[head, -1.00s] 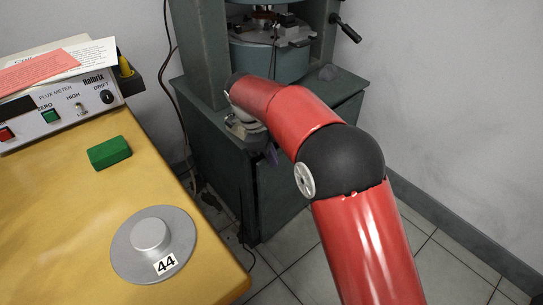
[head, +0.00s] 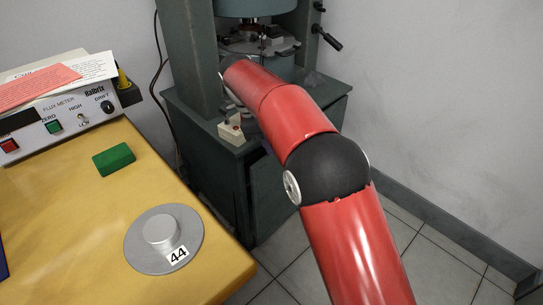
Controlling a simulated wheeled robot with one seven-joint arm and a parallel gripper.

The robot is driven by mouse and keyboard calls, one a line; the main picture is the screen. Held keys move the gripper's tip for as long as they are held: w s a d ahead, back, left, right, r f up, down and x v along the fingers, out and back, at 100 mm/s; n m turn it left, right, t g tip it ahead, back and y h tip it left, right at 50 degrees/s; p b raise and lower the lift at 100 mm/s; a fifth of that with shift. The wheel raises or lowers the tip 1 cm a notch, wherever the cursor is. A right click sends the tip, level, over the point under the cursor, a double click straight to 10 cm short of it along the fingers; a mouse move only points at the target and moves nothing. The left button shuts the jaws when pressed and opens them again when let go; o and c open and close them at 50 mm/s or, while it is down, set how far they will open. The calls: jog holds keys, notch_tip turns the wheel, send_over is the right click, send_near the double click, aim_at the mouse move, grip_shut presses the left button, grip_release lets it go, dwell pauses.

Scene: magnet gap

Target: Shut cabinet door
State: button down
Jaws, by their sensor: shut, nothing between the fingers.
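The dark green cabinet (head: 217,178) is the base under the magnet, standing beyond the yellow table. Its right-hand front face, with what looks like the door (head: 272,192), shows partly below my red arm. A dark vertical line runs down by the door's left edge. My arm reaches forward over the cabinet top and covers part of the front. My gripper is not visible; it is hidden beyond the far end of the arm.
The yellow table (head: 85,225) at left holds a green block (head: 113,159), a grey disc marked 44 (head: 150,262) and a flux meter (head: 60,119). Tiled floor and a wall lie right.

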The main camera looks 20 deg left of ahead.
jog(key=shift+v, duration=1.1)
jog(key=c, duration=1.9)
grip_release()
jog(key=shift+w, duration=0.25)
jog(key=shift+c, duration=0.2)
jog(key=f+g+y, duration=0.1)
jog(key=f, duration=0.2)
jog(key=w+d+f+n+g+y+b, duration=0.1)
jog(key=f, duration=0.1)
jog(key=d+f+g+y+b, duration=0.1)
jog(key=f, duration=0.2)
jog(key=shift+w+d+f+g, duration=0.2)
jog(key=shift+d+f+g, duration=0.05)
jog(key=shift+f+g, duration=0.15)
jog(key=w+d+f+m+t+y+b, duration=0.4)
jog(key=w+d+f+m+y+b, duration=0.15)
jog(key=w+d+f+y, duration=0.6)
jog(key=a, duration=0.2)
jog(key=w+a+y, duration=0.1)
jog(key=a, duration=0.2)
jog(key=a+y+b, duration=0.1)
jog(key=a, duration=0.2)
jog(key=shift+w+f+n+y, duration=0.2)
jog(key=shift+f+n+y, duration=0.05)
jog(key=shift+f, duration=0.15)
